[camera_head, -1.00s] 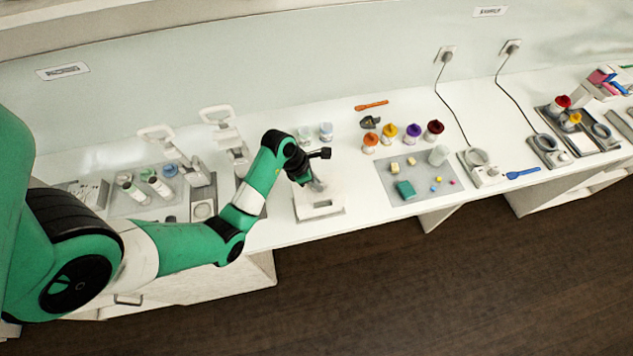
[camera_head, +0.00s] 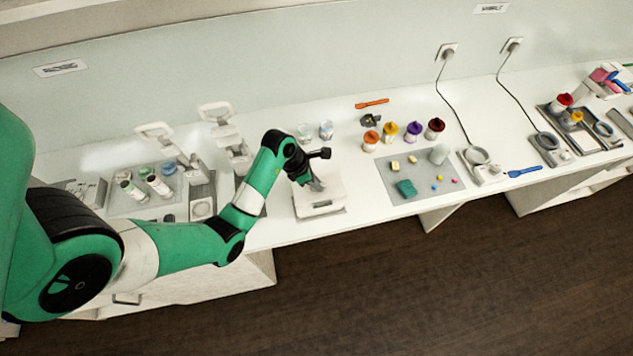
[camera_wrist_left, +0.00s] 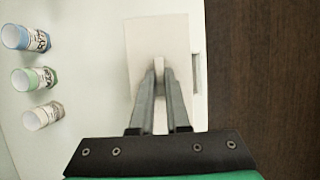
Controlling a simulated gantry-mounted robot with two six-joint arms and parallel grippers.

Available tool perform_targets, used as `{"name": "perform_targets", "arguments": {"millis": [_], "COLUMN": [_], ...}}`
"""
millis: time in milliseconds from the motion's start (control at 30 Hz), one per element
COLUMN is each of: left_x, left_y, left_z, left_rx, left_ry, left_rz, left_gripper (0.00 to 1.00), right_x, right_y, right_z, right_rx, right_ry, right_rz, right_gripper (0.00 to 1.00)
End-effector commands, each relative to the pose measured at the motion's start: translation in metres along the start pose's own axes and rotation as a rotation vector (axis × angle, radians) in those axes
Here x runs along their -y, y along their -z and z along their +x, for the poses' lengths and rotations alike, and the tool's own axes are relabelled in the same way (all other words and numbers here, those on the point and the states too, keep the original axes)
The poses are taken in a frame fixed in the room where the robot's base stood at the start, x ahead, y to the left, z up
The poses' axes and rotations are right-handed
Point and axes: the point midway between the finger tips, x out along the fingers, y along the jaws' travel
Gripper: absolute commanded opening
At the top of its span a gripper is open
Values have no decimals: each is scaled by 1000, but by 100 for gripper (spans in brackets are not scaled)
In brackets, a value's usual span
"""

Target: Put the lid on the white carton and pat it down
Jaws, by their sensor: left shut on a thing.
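My left gripper (camera_head: 318,187) is shut on the upright grip of a white rectangular lid. In the left wrist view the two fingers (camera_wrist_left: 159,65) pinch that grip, and the flat lid (camera_wrist_left: 142,38) spreads out below them. The white carton (camera_head: 312,211) stands at the counter's front edge, directly under the gripper, with a slot in its front. The lid lies over the carton and hides its top. I cannot tell for certain whether lid and carton touch. My right gripper is not in view.
Stands and another mat (camera_head: 120,202) are on the left. The counter ends just in front of the carton.

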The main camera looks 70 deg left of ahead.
Motion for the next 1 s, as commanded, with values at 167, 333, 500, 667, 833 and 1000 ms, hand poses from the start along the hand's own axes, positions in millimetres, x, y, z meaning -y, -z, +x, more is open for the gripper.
{"name": "perform_targets", "arguments": {"millis": [167, 333, 500, 667, 833, 1000], "left_x": [0, 0, 0, 0, 0, 0], "left_y": [0, 2, 3, 3, 3, 5], "left_z": [1, 6, 8, 7, 8, 12], "left_rx": [0, 0, 0, 0, 0, 0], "left_ry": [0, 0, 0, 0, 0, 0], "left_rz": [0, 0, 0, 0, 0, 0], "left_gripper": [0, 0, 0, 0, 0, 0], "right_x": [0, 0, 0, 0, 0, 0], "right_y": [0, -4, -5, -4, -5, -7], "right_z": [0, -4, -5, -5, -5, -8], "right_rx": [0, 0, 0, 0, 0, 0], "right_ry": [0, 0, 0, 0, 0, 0], "right_rz": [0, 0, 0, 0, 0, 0], "right_gripper": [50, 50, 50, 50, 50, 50]}}
